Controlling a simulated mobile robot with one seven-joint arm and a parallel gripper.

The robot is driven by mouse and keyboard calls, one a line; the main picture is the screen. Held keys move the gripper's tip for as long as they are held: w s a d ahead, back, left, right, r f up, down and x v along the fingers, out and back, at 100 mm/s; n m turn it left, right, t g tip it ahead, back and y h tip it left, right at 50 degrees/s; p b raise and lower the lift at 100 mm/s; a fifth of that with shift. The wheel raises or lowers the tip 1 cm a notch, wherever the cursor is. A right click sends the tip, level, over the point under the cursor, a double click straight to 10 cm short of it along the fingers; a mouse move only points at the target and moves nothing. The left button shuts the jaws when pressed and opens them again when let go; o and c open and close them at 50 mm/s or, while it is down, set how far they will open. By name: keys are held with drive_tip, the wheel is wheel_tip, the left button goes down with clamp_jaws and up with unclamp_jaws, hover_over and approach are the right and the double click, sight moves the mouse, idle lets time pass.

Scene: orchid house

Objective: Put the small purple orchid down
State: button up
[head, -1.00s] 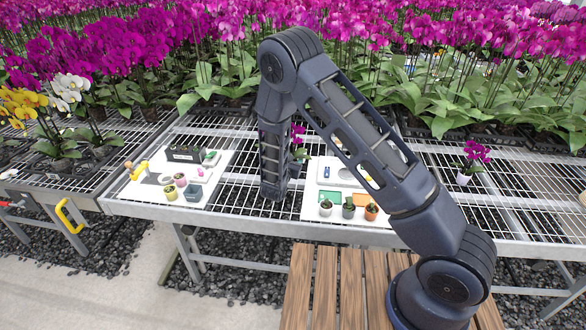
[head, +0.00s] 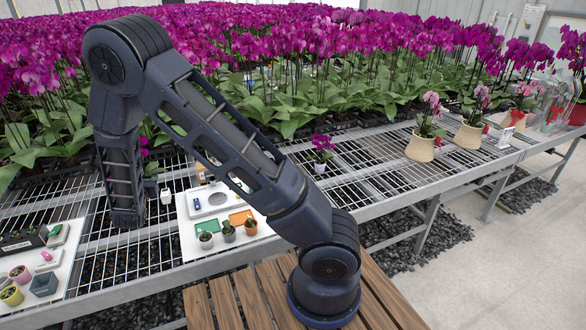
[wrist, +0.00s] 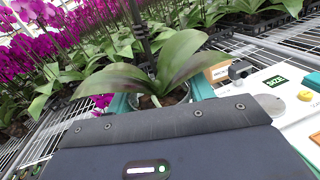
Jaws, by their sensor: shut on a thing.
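My gripper (wrist: 160,104) is shut on the pot (wrist: 172,96) of an orchid with broad green leaves (wrist: 180,58); teal fingers show on both sides of it. In the head view the gripper is hidden behind my arm, and purple blooms (head: 144,147) show just beside the arm. Whether the pot touches the bench cannot be told. Another small purple orchid (head: 321,146) in a white pot stands apart on the mesh bench, right of my arm.
A white board (head: 190,245) holds a grey device, green and orange cards and three small potted plants. Another white board (head: 62,262) at left carries pots and a black box. Bare bench mesh (head: 365,160) lies right of the small orchid. Dense orchids line the back.

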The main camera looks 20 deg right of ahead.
drive_tip(key=shift+r, duration=0.5)
drive_tip(key=r, duration=0.2)
drive_tip(key=d+r, duration=0.1)
drive_tip(key=r, duration=0.1)
drive_tip(key=shift+w, duration=0.35)
drive_tip(key=w+d+m+g+h, duration=0.1)
drive_tip(key=w+d+m+h, duration=0.15)
drive_tip(key=w+d, duration=0.6)
drive_tip(key=w+d+m+g+h, duration=0.1)
drive_tip(key=w+d+h, duration=0.2)
drive_tip(key=d, duration=1)
drive_tip(key=w+d+m+g+h, duration=0.1)
drive_tip(key=w+d+m+h, duration=0.1)
drive_tip(key=w+d, duration=0.65)
drive_tip(key=s+d+m+g+h, duration=0.25)
drive_tip(key=d+g+h, duration=0.2)
drive_tip(key=d, duration=2.65)
drive_tip(key=s+d+m+g+h, duration=0.1)
drive_tip(key=s+d+m+g, duration=0.15)
drive_tip(key=s+d, duration=0.65)
drive_tip(key=s+d+m+g+h, duration=0.1)
drive_tip(key=s+d+g, duration=0.15)
drive_tip(key=d, duration=1.35)
drive_tip(key=s+d+m+g, duration=0.25)
drive_tip(key=s+d, duration=0.25)
drive_tip(key=d, duration=0.7)
drive_tip(key=shift+n, duration=0.4)
drive_tip(key=f, duration=2.5)
drive_tip(key=shift+s+d, duration=0.3)
drive_tip(key=shift+s, duration=0.05)
